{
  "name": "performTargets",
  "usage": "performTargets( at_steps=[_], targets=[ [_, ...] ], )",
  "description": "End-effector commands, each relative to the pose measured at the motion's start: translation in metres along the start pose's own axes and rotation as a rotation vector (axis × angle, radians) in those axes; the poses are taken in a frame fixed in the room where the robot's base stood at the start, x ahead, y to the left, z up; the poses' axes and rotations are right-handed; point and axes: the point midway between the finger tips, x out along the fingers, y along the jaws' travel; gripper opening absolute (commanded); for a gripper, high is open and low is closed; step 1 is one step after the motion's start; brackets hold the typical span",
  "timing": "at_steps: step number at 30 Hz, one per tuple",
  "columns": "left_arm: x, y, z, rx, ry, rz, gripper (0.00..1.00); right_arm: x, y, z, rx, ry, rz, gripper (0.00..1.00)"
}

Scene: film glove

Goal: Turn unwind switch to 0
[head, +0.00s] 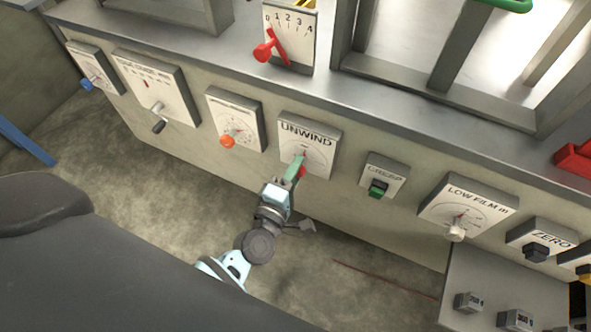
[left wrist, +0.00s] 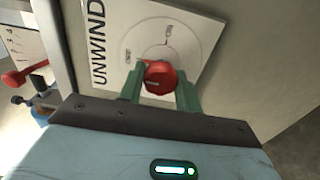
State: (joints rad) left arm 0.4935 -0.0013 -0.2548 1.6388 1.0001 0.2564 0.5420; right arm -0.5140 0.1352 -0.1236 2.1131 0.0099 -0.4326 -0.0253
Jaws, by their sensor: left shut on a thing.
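The unwind panel (head: 309,143) is a white plate on the machine front, with a dial circle and the word UNWIND. It also shows in the left wrist view (left wrist: 186,28). Its red switch knob (left wrist: 159,78) sits between the green fingers of my left gripper (left wrist: 160,88), which is shut on it. In the head view the left gripper (head: 297,168) reaches up to the panel and hides most of the knob. Small marks stand around the dial, but which one the knob points to is hard to tell. My right gripper is not in view.
A panel with an orange knob (head: 227,141) is left of the unwind panel. A green switch (head: 378,188) and the low film dial (head: 468,212) are to its right. A scale with a red lever (head: 264,52) stands above. Concrete floor (head: 185,190) lies below.

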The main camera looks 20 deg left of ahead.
Motion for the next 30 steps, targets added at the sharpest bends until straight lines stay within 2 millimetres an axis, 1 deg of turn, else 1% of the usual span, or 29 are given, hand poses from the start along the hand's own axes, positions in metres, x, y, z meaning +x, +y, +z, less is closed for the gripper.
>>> performTargets(
  at_steps=[11,12,17,26,29,30],
  targets=[
    [-0.001,-0.001,0.0,-0.009,0.0,-0.003,0.11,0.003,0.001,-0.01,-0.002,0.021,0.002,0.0],
    [-0.001,-0.001,0.0,-0.009,0.0,-0.003,0.35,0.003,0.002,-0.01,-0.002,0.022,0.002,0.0],
    [-0.001,-0.001,0.0,-0.007,0.0,-0.002,0.55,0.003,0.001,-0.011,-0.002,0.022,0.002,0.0],
    [-0.002,0.0,0.0,-0.006,0.0,-0.001,0.55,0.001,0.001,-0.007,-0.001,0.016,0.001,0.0],
    [-0.009,0.0,0.0,-0.005,0.0,-0.001,0.55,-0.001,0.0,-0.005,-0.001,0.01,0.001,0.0],
    [-0.014,0.0,0.0,-0.005,-0.001,-0.002,0.55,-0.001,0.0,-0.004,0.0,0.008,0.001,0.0]
  ],
)
